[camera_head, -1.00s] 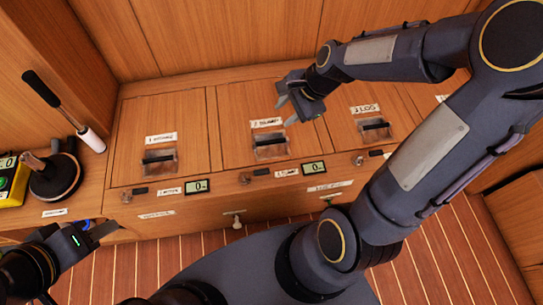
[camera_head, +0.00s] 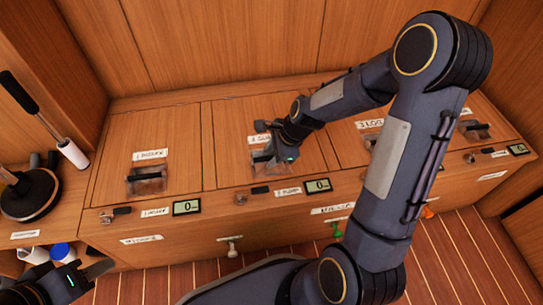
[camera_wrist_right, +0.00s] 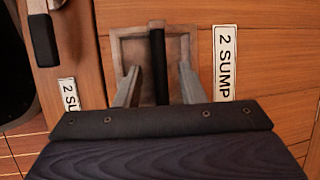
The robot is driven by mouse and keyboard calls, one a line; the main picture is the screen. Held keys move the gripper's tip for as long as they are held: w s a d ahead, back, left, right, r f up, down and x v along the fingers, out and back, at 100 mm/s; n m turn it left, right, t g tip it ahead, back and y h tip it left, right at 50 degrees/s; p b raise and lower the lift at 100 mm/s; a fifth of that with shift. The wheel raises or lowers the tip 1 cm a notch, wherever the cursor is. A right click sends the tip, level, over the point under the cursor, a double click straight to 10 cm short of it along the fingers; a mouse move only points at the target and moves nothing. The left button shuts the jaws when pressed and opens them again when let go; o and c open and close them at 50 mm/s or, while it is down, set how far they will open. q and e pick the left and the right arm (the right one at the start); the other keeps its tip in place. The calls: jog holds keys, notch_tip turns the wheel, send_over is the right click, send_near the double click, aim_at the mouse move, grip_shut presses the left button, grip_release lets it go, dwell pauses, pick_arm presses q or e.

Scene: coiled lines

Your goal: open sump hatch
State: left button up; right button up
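The sump hatch (camera_head: 227,125) is the middle wooden lid in the bench top and lies closed. Its recessed pull, with a black bar (camera_wrist_right: 157,65), sits near its front edge beside the "2 SUMP" label (camera_wrist_right: 225,62). My right gripper (camera_head: 264,140) is over this pull and hides part of it. In the right wrist view my right gripper (camera_wrist_right: 157,88) is open, with one finger on each side of the bar and a gap at both sides. My left gripper (camera_head: 97,269) is low at the left edge, partly out of frame; its opening is unclear.
A left hatch (camera_head: 125,125) and a right hatch with similar pulls flank the sump hatch. Small displays (camera_head: 318,186) and latches line the front edge. A black plunger-like tool (camera_head: 30,195) and a black-handled tool (camera_head: 35,105) stand at the left. My right arm covers much of the right side.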

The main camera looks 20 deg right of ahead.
grip_shut()
dwell(0.3)
